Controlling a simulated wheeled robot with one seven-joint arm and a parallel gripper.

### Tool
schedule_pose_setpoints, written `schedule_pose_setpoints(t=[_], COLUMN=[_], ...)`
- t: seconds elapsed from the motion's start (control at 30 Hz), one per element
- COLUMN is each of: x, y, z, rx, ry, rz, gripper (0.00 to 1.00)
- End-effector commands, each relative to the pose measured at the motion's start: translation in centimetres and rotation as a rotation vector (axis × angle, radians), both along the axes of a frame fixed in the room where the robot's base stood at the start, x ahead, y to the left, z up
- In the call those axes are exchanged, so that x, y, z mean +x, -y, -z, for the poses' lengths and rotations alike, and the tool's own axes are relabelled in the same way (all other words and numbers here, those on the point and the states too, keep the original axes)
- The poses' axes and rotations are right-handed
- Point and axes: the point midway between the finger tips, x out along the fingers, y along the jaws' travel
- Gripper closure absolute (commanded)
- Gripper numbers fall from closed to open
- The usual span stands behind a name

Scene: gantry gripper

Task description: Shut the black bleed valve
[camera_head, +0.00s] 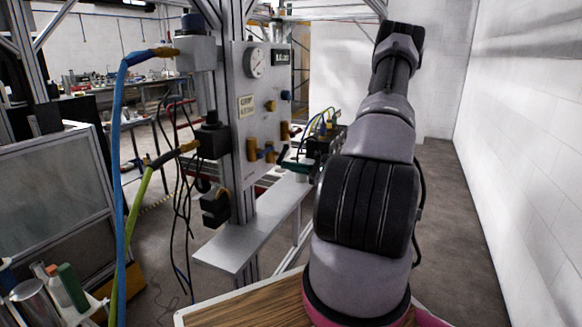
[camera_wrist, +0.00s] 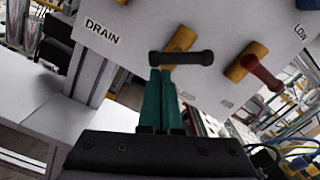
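In the wrist view a black bar handle (camera_wrist: 181,58) lies across the front of a brass-yellow valve body (camera_wrist: 180,40) on the grey panel. It runs roughly level in the picture. My gripper (camera_wrist: 161,74) has two teal fingers side by side with almost no gap between them. Their tips reach the lower edge of the black handle, left of its middle; I cannot tell whether they touch it. Nothing shows between the fingers. In the head view my gripper (camera_head: 295,165) is at the lower right of the panel, and the black handle is not clear there.
A second brass valve with a red handle (camera_wrist: 262,73) is to the right of the black one. The panel (camera_wrist: 125,17) carries DRAIN and LOW labels. In the head view a gauge (camera_head: 254,62) is higher on the panel. A grey shelf (camera_head: 255,225) juts out below it.

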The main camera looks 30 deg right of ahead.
Motion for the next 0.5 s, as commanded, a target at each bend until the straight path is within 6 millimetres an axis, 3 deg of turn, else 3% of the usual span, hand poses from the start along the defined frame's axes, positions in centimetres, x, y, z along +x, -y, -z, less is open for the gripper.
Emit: schedule_pose_setpoints(t=[0.5], x=[-0.72], y=[-0.93], z=[-0.69], rx=[0.304], ry=[-0.237], rz=[-0.001], gripper=[1.0])
